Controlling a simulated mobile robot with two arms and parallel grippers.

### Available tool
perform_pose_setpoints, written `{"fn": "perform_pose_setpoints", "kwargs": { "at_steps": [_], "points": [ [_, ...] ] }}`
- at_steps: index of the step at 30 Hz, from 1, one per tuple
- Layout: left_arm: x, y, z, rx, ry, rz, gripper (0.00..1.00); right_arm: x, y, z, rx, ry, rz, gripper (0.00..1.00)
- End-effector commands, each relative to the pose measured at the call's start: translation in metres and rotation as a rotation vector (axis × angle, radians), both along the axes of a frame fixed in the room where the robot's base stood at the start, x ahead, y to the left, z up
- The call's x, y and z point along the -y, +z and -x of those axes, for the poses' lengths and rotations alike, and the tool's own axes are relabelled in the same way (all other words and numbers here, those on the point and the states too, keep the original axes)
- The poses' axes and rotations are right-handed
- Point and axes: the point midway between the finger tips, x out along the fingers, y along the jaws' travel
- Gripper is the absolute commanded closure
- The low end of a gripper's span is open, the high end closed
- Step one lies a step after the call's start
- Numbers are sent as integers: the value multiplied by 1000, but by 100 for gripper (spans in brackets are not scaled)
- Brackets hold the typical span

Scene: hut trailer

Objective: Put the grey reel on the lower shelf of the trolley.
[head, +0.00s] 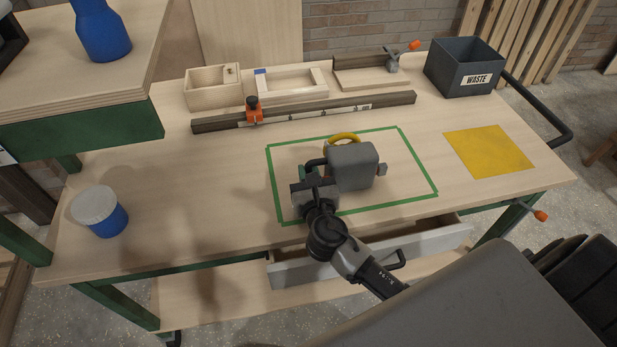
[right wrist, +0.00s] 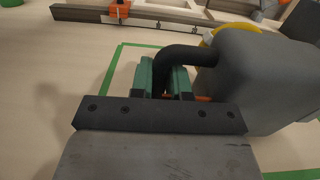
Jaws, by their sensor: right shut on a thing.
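The grey reel (head: 351,167) is a boxy grey body with a dark looped handle and a yellow part (head: 343,138) behind it. It is over the green-taped rectangle on the trolley top (head: 230,190); I cannot tell whether it touches the top. My right gripper (head: 314,178) is shut on its handle, at the left side of the reel. In the right wrist view the green fingers (right wrist: 165,82) close around the dark handle, with the grey body to the right. The lower shelf (head: 210,298) shows as a pale board under the top. My left gripper is not in view.
An open grey drawer (head: 370,255) juts out below the top, above part of the lower shelf. A blue pot (head: 108,218) stands at the left. A waste bin (head: 465,70), yellow sheet (head: 488,151) and wooden trays (head: 291,86) are on top. The lower shelf's visible left part is bare.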

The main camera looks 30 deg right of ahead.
Motion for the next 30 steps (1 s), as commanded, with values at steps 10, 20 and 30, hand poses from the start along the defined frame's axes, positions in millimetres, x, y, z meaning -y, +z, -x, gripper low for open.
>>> {"fn": "perform_pose_setpoints", "kwargs": {
  "at_steps": [10, 20, 30],
  "points": [
    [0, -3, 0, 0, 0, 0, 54, 0, -7, 0, 4, 0, 2, 100],
    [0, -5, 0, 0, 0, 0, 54, 0, -10, 0, 1, 0, 0, 58],
    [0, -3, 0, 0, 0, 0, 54, -1, -8, 5, 0, 1, 0, 58]
  ]
}}
